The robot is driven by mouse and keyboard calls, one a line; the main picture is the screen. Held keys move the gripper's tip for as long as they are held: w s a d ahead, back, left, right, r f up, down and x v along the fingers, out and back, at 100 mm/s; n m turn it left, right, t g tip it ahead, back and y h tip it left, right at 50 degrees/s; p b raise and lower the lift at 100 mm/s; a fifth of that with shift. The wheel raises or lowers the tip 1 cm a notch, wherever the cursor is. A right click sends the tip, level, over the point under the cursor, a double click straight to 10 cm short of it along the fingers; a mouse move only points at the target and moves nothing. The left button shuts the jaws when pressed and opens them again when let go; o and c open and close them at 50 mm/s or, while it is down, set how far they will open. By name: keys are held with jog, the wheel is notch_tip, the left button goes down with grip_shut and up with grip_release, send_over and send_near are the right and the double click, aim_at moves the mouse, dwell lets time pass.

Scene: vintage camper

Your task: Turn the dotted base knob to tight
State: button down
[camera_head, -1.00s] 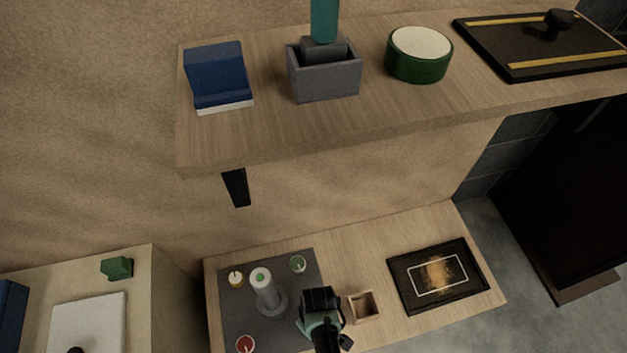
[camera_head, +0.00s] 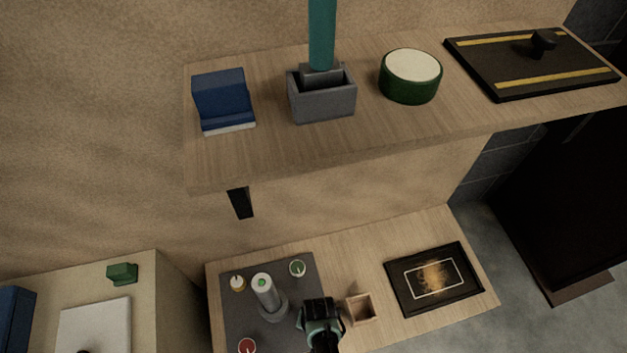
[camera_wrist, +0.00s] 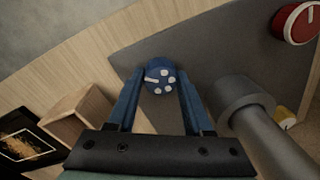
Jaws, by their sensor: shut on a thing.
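The dotted base knob (camera_wrist: 160,77) is blue, with several white dots and a white pointer bar on its face. It sits on the grey panel (camera_wrist: 190,42) near its edge. In the wrist view the pointer bar points left. My gripper (camera_wrist: 160,84) is shut on the knob, with one blue finger on each side of it. In the head view my gripper (camera_head: 320,312) is over the panel's right side and hides the knob. I see no mark reading tight.
A grey post (camera_head: 266,294) stands on the panel close to my gripper. Yellow (camera_head: 237,284), green (camera_head: 297,268) and red (camera_head: 247,346) knobs sit around it. A small open wooden box (camera_head: 360,308) and a black framed tray (camera_head: 398,288) are to the right. A shelf (camera_head: 270,150) hangs above.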

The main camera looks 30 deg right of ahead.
jog(key=m, duration=0.3)
jog(key=shift+s+m+p, duration=0.1)
jog(key=shift+m+p, duration=0.2)
jog(key=shift+m, duration=0.1)
jog(key=shift+a+m, duration=0.1)
jog(key=shift+m, duration=1.6)
jog(key=shift+c, duration=1.5)
grip_release()
jog(key=shift+p, duration=0.3)
notch_tip(320, 180, up, 13)
jog(key=p, duration=0.7)
jog(key=shift+s, duration=0.25)
